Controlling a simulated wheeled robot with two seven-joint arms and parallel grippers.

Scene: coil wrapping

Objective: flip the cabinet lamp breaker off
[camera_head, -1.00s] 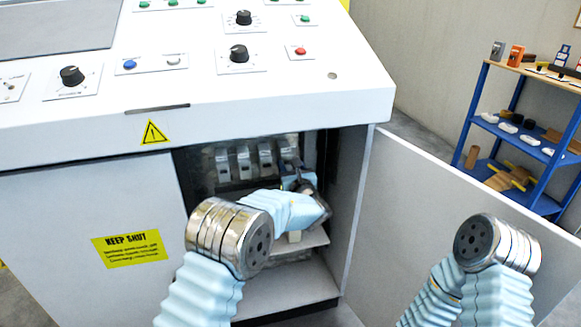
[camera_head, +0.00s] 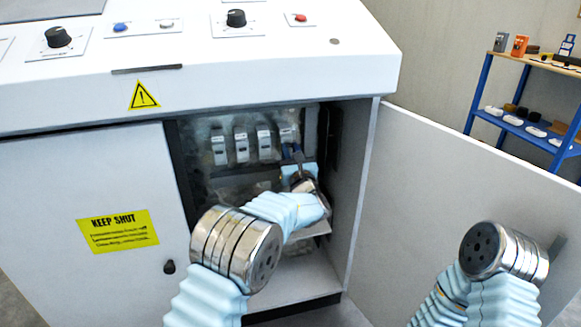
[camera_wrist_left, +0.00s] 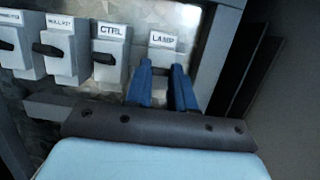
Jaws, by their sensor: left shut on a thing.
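The lamp breaker (camera_wrist_left: 166,42) is a pale grey block labelled LAMP, at the right end of the breaker row in the left wrist view. In the head view it is the rightmost breaker (camera_head: 288,132) inside the open cabinet. My left gripper (camera_wrist_left: 166,80) has its two blue fingers at the front of this breaker, one on each side of its dark lever. The fingers largely hide the lever, so its position is unclear. The left gripper also shows in the head view (camera_head: 292,153). My right arm shows at the lower right, but its gripper is out of view.
The CTRL breaker (camera_wrist_left: 108,55) stands close left of the lamp breaker, with more breakers beyond it. The cabinet's side wall is close on the right. The open door (camera_head: 450,190) spreads to the right. A blue shelf (camera_head: 515,120) stands behind it.

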